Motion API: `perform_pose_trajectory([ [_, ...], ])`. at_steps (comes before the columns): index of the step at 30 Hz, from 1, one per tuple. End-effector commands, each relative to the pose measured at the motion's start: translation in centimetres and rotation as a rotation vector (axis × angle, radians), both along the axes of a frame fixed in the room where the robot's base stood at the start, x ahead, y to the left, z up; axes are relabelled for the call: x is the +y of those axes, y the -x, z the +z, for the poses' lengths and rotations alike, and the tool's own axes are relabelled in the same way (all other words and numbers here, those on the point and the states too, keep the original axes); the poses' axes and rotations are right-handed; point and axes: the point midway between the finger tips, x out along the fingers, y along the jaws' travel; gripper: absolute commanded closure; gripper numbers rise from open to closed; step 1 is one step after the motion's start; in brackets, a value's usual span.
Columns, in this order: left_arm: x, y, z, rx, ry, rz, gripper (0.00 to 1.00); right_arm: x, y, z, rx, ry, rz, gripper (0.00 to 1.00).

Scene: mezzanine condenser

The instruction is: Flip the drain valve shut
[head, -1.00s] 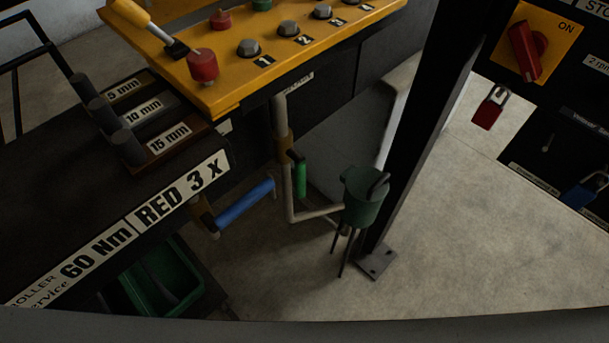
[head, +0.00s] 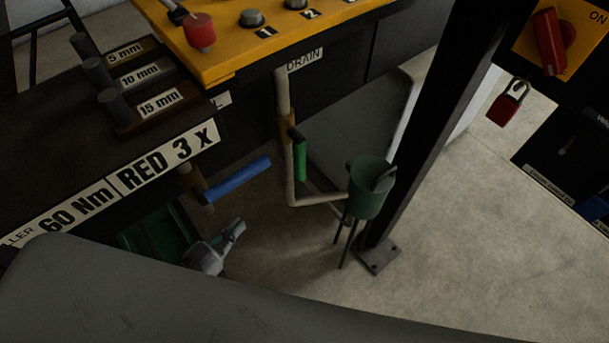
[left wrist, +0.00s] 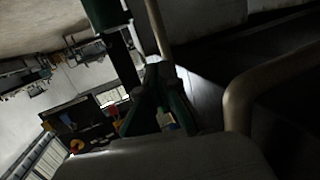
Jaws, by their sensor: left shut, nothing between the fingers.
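The drain valve has a green lever (head: 300,155) on a pale pipe (head: 284,95) under the DRAIN label (head: 305,60). The lever hangs down beside the pipe, roughly parallel to it. Below, the pipe bends right toward a green funnel-shaped cup (head: 370,190). My left gripper (head: 238,228) is shut and empty, low and to the left of the green lever, apart from it and below the blue lever. In the left wrist view a pale pipe (left wrist: 238,105) runs at right; that view is dark and the green lever is not clearly recognisable there. My right gripper is out of view.
A blue-handled lever (head: 238,180) sticks out left of the drain pipe. A dark post (head: 420,130) stands right of the cup. The yellow panel (head: 240,60) overhangs above. A green bin (head: 160,235) lies at lower left. Open floor (head: 450,230) is at right.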

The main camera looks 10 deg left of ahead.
Motion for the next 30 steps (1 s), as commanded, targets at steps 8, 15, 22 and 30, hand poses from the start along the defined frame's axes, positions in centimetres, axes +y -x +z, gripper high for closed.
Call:
perform_pose_trajectory([
  [8, -2.4, 0.3, 6.9, -0.136, 0.086, -0.077, 1.0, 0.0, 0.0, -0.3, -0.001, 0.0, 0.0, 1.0],
  [15, -2.4, 0.3, 7.1, -0.139, 0.088, -0.078, 1.0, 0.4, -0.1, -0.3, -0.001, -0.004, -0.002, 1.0],
  [22, -2.8, -0.5, 7.2, -0.14, 0.088, -0.076, 1.0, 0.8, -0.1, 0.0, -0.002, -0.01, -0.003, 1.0],
  [30, -5.0, -5.1, 7.4, -0.144, 0.088, -0.076, 1.0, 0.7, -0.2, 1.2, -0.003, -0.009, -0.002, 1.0],
])
